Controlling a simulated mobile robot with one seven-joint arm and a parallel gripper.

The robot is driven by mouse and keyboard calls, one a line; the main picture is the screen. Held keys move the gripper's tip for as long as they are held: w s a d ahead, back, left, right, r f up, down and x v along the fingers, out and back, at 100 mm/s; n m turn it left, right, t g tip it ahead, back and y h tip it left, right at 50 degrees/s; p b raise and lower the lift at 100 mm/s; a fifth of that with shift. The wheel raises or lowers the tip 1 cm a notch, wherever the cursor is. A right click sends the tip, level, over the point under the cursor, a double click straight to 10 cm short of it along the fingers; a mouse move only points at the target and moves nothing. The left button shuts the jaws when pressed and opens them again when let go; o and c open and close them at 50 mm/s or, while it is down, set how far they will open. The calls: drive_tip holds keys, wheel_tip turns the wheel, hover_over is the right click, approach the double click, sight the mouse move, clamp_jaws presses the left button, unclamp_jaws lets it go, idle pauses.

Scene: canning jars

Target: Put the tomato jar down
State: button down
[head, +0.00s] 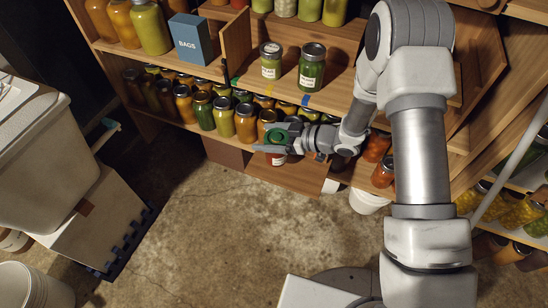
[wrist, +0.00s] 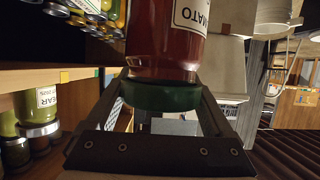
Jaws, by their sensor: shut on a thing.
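The tomato jar (wrist: 165,40) fills the top middle of the wrist view, with dark red contents, a white label reading "MATO" and a green lid. My gripper (wrist: 163,92) is shut on it, with one finger on each side at the lid end. In the head view my gripper (head: 266,143) reaches left in front of the lower shelf row. There the jar's green lid shows from above between the fingers, and part of the tomato jar's label (head: 278,159) shows below them. The jar's base is hidden in both views, so I cannot tell whether it touches anything.
A low brown board (head: 290,180) lies below my gripper. Several filled jars (head: 223,115) crowd the lower shelf just behind. The upper shelf (head: 343,83) holds two green jars (head: 312,67) with bare wood around them. A white bucket (head: 368,201) stands right. The concrete floor (head: 215,225) is open.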

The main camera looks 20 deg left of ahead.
drive_tip(key=shift+f+b, duration=0.9)
drive_tip(key=shift+f, duration=1.9)
drive_tip(key=shift+f, duration=0.15)
unclamp_jaws()
drive_tip(key=shift+d+r, duration=0.3)
drive_tip(key=p+v, duration=0.3)
drive_tip(key=v, duration=0.8)
drive_tip(key=shift+d, duration=0.15)
drive_tip(key=shift+s, duration=0.1)
